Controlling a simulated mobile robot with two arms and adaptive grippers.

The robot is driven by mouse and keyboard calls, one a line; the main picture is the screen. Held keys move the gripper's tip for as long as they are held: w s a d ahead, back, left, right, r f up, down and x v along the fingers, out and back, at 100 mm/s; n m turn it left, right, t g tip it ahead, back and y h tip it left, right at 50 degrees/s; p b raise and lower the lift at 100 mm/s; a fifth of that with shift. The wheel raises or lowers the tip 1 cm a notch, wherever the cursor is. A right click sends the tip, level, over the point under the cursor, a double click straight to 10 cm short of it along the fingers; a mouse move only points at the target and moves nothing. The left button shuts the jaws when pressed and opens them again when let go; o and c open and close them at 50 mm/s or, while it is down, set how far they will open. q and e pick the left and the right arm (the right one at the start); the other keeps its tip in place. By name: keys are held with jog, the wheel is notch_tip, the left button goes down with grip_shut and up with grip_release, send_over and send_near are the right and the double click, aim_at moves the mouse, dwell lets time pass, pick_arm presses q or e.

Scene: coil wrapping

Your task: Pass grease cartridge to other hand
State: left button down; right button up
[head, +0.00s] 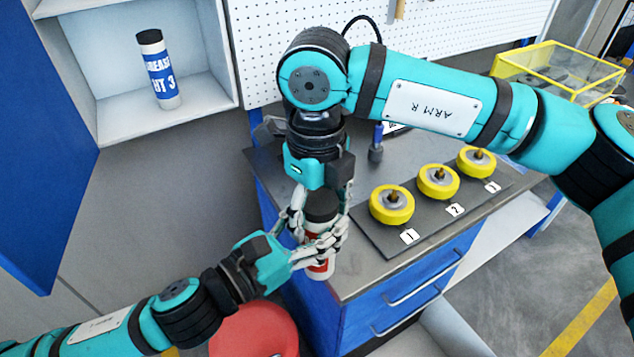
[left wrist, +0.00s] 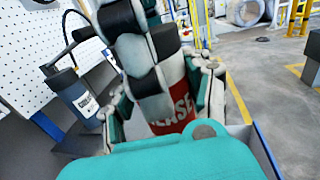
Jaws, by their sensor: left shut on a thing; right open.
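The grease cartridge (head: 321,240) has a black cap and a white body with a red label. It stands about upright above the near edge of the workbench. My left gripper (head: 318,258) comes in from the left and is shut on its lower body. My right gripper (head: 319,222) points down from above, with its open fingers on either side of the cartridge's upper part; I cannot tell whether they touch it. In the left wrist view the cartridge's red label (left wrist: 181,105) with white lettering shows between fingers, partly hidden by dark finger links.
Another cartridge (head: 158,70), with a blue label, stands in the open cabinet (head: 130,122). Several numbered yellow spools (head: 391,206) sit on a dark plate on the workbench (head: 352,285). A red round object (head: 253,332) is below my left arm. A yellow-edged clear bin (head: 555,68) is back right.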

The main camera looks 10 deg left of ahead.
pick_arm(q)
jog(key=shift+r, duration=0.1)
pick_arm(e)
jog(key=shift+f, duration=1.8)
jog(key=c, duration=1.3)
pick_arm(q)
jog(key=shift+c, duration=2.2)
grip_release()
pick_arm(e)
grip_shut()
